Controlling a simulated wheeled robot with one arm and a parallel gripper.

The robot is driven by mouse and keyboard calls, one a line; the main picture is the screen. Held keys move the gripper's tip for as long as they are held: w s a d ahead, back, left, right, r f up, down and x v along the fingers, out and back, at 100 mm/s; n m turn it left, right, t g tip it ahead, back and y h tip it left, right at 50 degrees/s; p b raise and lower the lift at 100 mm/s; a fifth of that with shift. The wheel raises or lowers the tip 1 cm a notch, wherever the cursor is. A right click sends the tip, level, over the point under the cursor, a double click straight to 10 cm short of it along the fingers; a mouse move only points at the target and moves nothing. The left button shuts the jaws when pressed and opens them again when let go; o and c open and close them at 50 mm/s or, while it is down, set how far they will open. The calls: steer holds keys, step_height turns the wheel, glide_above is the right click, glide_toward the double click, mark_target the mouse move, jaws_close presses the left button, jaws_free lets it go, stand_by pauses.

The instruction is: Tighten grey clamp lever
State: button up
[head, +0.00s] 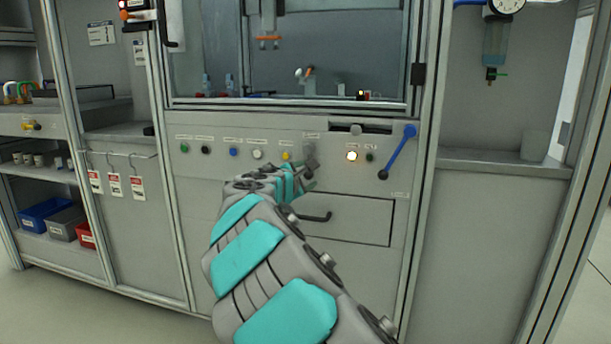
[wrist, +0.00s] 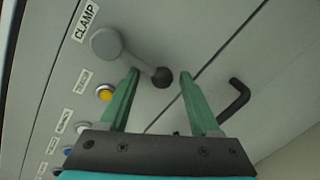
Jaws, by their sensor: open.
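The grey clamp lever (wrist: 135,61) is on the panel under a "CLAMP" label in the wrist view. Its round grey hub sits at upper left, and its arm slants down right to a dark ball knob (wrist: 162,77). My gripper (wrist: 159,74) is open, with green fingers on either side of the knob. Clear gaps show between knob and fingers; I see no firm contact. In the head view the lever's hub (head: 309,149) shows above my gripper (head: 307,172), and my wrist hides part of that area.
A yellow button (wrist: 104,93) and other buttons line the panel beside the lever. A drawer with a dark handle (head: 315,217) lies just below. A blue lever (head: 398,152) and a lit button (head: 352,156) are to the right.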

steer(key=v, duration=0.8)
steer(key=shift+w, duration=0.1)
